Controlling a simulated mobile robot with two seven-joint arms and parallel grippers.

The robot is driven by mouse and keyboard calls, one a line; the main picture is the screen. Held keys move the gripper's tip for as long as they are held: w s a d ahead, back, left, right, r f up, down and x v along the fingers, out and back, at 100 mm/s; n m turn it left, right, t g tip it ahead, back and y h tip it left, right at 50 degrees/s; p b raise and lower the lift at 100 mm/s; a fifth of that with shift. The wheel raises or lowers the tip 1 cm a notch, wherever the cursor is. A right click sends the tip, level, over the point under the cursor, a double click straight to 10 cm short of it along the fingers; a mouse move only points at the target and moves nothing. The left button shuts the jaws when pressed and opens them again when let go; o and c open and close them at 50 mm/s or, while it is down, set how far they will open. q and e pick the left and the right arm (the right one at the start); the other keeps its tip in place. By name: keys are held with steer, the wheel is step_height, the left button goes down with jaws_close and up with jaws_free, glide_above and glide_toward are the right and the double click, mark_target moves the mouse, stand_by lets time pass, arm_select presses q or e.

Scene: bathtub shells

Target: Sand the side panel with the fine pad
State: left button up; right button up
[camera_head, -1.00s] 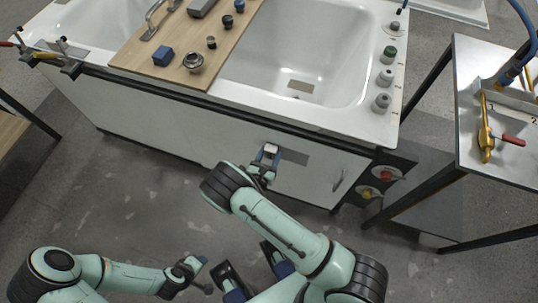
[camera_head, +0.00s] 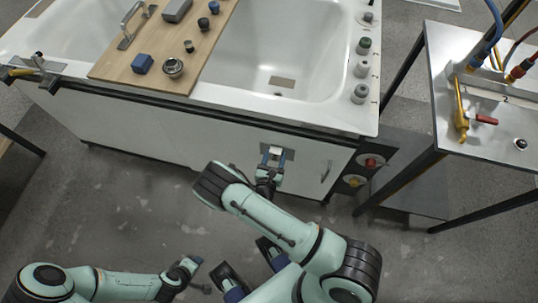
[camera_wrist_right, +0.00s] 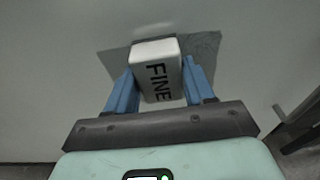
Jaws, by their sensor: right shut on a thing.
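The fine pad (camera_wrist_right: 158,75) is a pale block marked "FINE"; it also shows small in the head view (camera_head: 275,151). My right gripper (camera_wrist_right: 158,90) is shut on it, with a blue finger at each side. The pad is at the white side panel (camera_head: 150,125) of the bathtub, over a dull grey patch (camera_wrist_right: 203,47). The patch shows on both sides of the pad. The pad's panel-facing side is hidden, so firm contact cannot be told. My left gripper (camera_head: 192,266) hangs low over the floor, away from the tub; its jaw opening is unclear.
A panel handle (camera_head: 326,171) and red knob (camera_head: 371,162) are right of the pad. A metal bench (camera_head: 450,130) stands right. Floor before the panel is clear.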

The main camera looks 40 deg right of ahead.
steer(key=shift+s+d+p, duration=0.25)
steer(key=shift+s+d, duration=0.35)
steer(key=shift+s, duration=0.2)
steer(key=shift+s+d+p, duration=0.2)
steer(key=shift+s+d, duration=0.4)
steer(key=shift+s, duration=0.15)
steer(key=shift+s+d+p, duration=0.35)
steer(key=shift+s+d, duration=0.9)
steer(key=shift+d, duration=0.05)
glide_toward(297, 154)
steer(key=shift+w+f, duration=0.15)
steer(key=shift+f, duration=0.4)
steer(key=shift+f+v, duration=0.1)
steer(key=shift+v, duration=0.6)
steer(key=shift+f+v, duration=0.15)
steer(key=shift+v, duration=0.6)
